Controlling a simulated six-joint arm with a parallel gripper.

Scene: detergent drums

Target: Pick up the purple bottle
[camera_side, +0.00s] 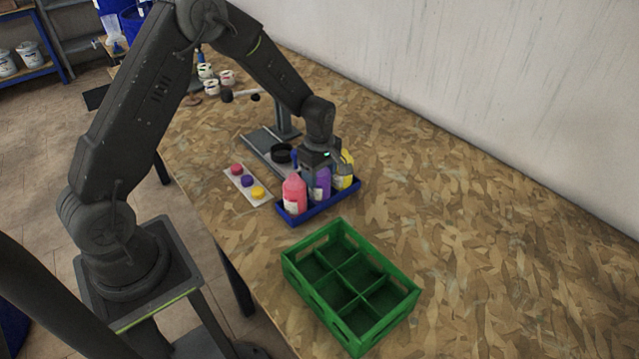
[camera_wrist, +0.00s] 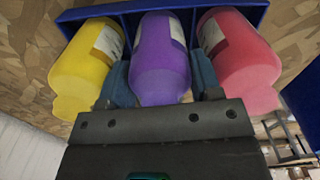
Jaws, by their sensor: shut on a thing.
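The purple bottle (camera_side: 321,184) stands between a pink bottle (camera_side: 294,193) and a yellow bottle (camera_side: 344,175) in a blue tray (camera_side: 330,205). My gripper (camera_side: 318,168) is over the purple bottle from above. In the wrist view the purple bottle (camera_wrist: 160,62) sits between the two blue-grey fingers of my gripper (camera_wrist: 160,82), which are shut on it. The yellow bottle (camera_wrist: 88,66) is at the left and the pink bottle (camera_wrist: 238,58) at the right, close beside the fingers. The bottle's top is hidden by the gripper.
A green crate (camera_side: 322,240) with several empty compartments stands in front of the tray. A white strip (camera_side: 240,176) with red, purple and yellow caps lies left of the tray. A grey stand (camera_side: 268,147) is behind. The table's right side is clear, before a white wall.

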